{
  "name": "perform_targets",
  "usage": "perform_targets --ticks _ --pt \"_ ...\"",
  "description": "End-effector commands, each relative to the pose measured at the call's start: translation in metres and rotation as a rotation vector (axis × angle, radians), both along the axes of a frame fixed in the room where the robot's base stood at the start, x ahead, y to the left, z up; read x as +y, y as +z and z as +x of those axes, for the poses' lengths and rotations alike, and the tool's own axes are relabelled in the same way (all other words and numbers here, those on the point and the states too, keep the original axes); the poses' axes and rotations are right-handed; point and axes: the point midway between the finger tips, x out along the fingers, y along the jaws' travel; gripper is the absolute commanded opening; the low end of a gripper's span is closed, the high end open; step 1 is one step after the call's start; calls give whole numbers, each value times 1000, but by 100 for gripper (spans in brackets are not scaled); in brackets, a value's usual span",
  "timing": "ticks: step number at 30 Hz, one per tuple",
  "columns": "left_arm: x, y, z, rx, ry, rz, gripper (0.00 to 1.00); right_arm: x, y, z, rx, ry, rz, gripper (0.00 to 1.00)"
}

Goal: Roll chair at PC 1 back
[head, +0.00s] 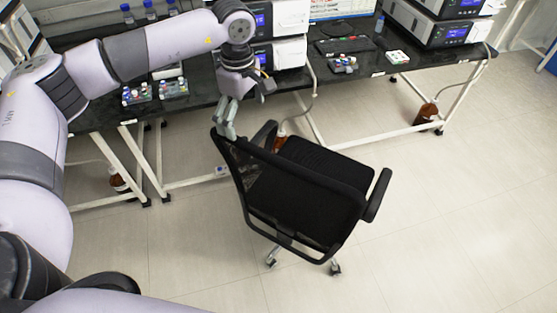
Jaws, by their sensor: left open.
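A black office chair (310,165) with a mesh back and armrests stands on its casters on the floor, in front of the bench with the PC. My left gripper (227,130) points down at the upper left corner of the chair's backrest (285,170). The gripper is open, with its fingers at or just above the top edge; I cannot tell whether they touch it. A monitor (340,8), a keyboard (343,45) and a mouse area stand on the dark bench beyond the chair. My right gripper is not in view.
The dark bench (440,75) on white legs runs along the back, carrying instruments (445,20) and trays of vials (172,88). Brown bottles (427,112) stand on the floor below it. Open tiled floor (440,240) lies to the right and in front of the chair.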

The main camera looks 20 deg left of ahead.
Motion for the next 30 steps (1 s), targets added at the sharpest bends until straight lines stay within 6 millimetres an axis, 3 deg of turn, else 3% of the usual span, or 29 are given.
perform_targets --ticks 11,13,18,30 --pt "-1 -76 -1 3 2 -3 100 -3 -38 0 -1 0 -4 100" --pt "-1 -93 0 1 2 -5 100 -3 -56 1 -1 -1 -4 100" --pt "-2 -120 0 0 1 -6 100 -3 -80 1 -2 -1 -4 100" --pt "-2 -126 0 -1 1 -5 100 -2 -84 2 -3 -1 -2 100"
